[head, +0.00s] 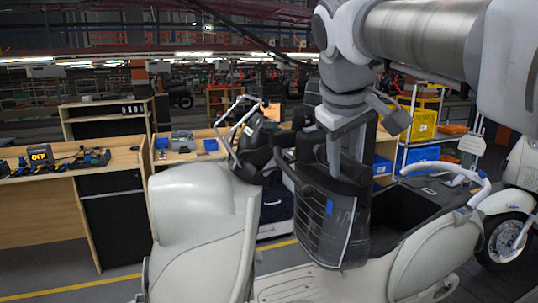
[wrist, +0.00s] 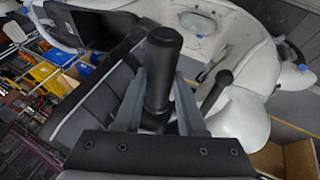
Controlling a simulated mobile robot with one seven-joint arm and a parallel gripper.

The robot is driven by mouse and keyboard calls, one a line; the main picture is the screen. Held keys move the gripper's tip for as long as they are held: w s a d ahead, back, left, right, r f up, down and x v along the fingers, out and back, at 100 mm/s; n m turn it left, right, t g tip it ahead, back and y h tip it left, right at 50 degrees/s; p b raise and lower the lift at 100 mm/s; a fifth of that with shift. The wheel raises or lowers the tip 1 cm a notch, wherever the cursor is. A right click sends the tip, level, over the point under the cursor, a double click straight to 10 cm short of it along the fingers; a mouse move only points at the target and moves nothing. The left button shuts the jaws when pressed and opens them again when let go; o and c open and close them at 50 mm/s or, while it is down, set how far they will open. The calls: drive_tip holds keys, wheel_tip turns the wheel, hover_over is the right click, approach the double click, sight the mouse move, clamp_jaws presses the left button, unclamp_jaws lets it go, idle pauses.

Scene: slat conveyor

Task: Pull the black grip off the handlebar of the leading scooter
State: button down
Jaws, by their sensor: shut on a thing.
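The leading scooter (head: 200,225) is cream-coloured, with its front shield facing me at the lower left of the head view. Its black handlebar area (head: 262,150) sits above the shield. In the wrist view a black cylindrical grip (wrist: 163,48) stands between the two grey fingers of my gripper (wrist: 160,85), its rounded end toward the camera. My gripper is shut on this grip. In the head view my gripper (head: 346,160) points down in front of the dark seat (head: 330,215); the grip's contact with the fingers is not clear there. Another black handle (wrist: 216,90) shows to the right in the wrist view.
A second cream scooter (head: 515,210) stands at the right. Wooden workbenches (head: 90,165) with tools are behind on the left. A shelf with yellow bins (head: 418,122) and blue bins (head: 420,156) stands behind on the right. The grey floor at the lower left is clear.

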sight(360, 167)
drive_tip(key=shift+s+d, duration=0.15)
drive_tip(key=shift+s, duration=0.2)
idle(0.6)
drive_tip(key=shift+s+d+b, duration=0.25)
drive_tip(key=shift+s+b, duration=0.05)
drive_tip(key=shift+s, duration=0.4)
drive_tip(key=shift+s+d+b, duration=0.25)
drive_tip(key=shift+s, duration=0.4)
drive_tip(key=shift+s, duration=0.1)
drive_tip(key=shift+s+d+b, duration=0.25)
drive_tip(key=shift+s+d, duration=0.05)
drive_tip(key=shift+s, duration=0.35)
drive_tip(key=shift+s+d+b, duration=0.2)
drive_tip(key=shift+s+d, duration=0.05)
drive_tip(key=shift+s, duration=0.4)
drive_tip(key=shift+s+f, duration=0.1)
drive_tip(key=shift+s+d+b, duration=0.2)
drive_tip(key=shift+s+d, duration=0.05)
drive_tip(key=shift+s, duration=0.4)
drive_tip(key=shift+s+d+b, duration=0.15)
drive_tip(key=shift+s+d, duration=0.1)
drive_tip(key=shift+s, duration=0.4)
drive_tip(key=shift+s+d+b, duration=0.2)
drive_tip(key=shift+s+d, duration=0.1)
drive_tip(key=shift+s, duration=0.4)
drive_tip(key=shift+s+d+b, duration=0.15)
drive_tip(key=shift+s+d, duration=0.1)
drive_tip(key=shift+s, duration=0.45)
